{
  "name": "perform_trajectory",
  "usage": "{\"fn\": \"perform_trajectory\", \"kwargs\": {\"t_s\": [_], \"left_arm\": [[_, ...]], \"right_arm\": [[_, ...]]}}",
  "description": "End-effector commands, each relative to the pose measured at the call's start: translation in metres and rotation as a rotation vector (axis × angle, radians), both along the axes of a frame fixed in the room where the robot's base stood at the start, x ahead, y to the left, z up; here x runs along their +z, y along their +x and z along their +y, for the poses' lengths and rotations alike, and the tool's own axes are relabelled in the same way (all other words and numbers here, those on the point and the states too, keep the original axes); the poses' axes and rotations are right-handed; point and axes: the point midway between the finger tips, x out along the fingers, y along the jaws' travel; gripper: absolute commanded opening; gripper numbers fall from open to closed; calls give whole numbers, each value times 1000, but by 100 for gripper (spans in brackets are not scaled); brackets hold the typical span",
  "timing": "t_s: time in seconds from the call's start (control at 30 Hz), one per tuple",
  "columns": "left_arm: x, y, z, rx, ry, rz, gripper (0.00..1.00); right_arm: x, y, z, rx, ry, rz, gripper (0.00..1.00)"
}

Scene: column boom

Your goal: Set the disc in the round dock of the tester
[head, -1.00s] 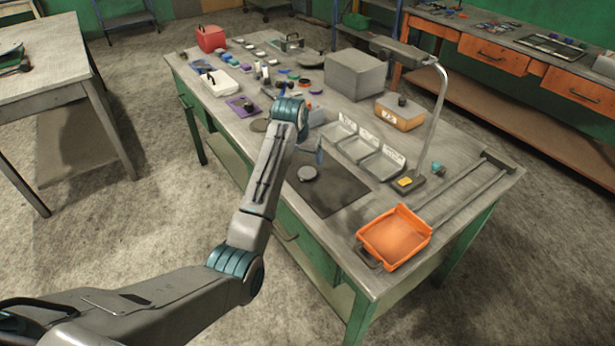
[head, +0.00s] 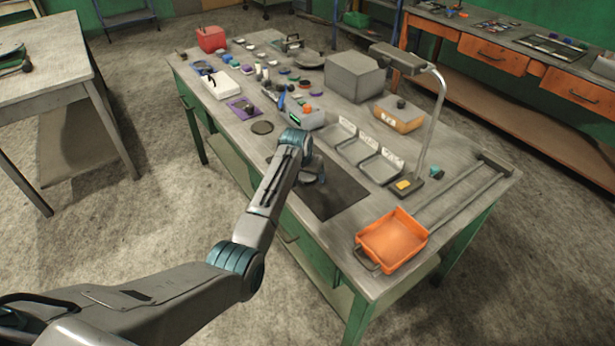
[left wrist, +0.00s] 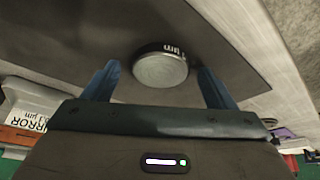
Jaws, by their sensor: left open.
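A grey disc (left wrist: 160,70) with a dark, lettered rim lies on the dark mat (left wrist: 90,35) in the left wrist view. In the head view the disc (head: 308,178) is partly covered by my left arm. My left gripper (left wrist: 158,72) is open, its two blue fingers on either side of the disc, with gaps showing. In the head view the left gripper (head: 318,168) is mostly hidden behind its wrist. My right gripper is out of view.
Labelled bins (head: 353,147) stand right of the device, near a lamp (head: 437,110). An orange tray (head: 393,240) sits at the front right corner. Small parts crowd the bench's far half.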

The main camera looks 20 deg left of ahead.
Motion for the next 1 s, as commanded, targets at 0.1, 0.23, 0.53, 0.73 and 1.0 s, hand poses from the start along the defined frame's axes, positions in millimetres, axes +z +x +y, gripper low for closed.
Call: {"fn": "perform_trajectory", "kwargs": {"t_s": [0.1, 0.23, 0.53, 0.73, 1.0], "left_arm": [[0, 0, 0, 0, 0, 0, 65], [0, 0, 0, 0, 0, 0, 40], [1, 0, 0, 0, 0, -2, 14], [8, 1, 0, 0, 0, -5, 14], [34, -13, -4, 0, -1, -3, 14]], "right_arm": [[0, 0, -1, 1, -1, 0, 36], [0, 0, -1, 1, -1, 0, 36], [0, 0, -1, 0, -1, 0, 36], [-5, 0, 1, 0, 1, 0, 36], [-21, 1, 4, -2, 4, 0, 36]]}}
